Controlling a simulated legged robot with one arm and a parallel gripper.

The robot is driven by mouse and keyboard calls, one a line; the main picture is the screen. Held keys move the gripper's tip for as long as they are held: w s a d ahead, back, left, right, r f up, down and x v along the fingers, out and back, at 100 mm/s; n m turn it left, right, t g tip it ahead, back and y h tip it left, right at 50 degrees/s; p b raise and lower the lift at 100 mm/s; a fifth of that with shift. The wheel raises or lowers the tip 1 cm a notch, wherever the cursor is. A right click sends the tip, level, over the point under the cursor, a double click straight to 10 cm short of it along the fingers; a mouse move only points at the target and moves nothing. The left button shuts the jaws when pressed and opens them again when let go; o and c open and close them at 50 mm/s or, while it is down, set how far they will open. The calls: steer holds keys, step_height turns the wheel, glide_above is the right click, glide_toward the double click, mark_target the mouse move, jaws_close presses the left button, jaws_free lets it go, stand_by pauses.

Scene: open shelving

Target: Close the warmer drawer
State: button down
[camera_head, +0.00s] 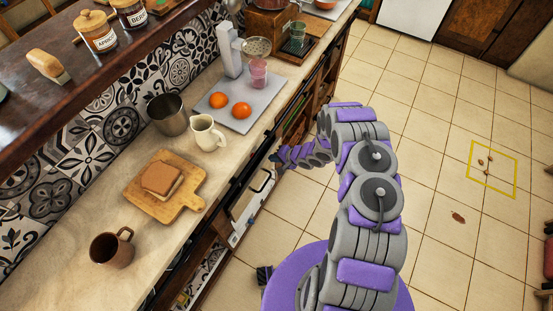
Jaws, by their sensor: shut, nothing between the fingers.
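The warmer drawer (250,203) appears as a pale, light-rimmed box under the counter's front edge, left of my arm. It sticks out from the cabinet front, so it looks at least partly open. Its inner side is partly hidden by the counter. My gripper (277,160) is small and dark at the end of my purple and grey arm, close to the drawer's far end. It looks shut and empty. I cannot tell whether it touches the drawer.
The counter (75,225) carries a brown mug (108,248), a wooden board (155,205) with a sandwich, a white jug (207,133), a metal pot (168,115) and a grey tray (215,115) with oranges. The tiled floor (420,130) at right is mostly clear.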

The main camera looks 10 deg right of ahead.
mark_target(266, 155)
steer(key=w+a, duration=0.2)
steer(key=a, duration=0.1)
steer(key=shift+w+a, duration=0.1)
steer(key=shift+w, duration=0.2)
steer(key=shift+r, duration=0.1)
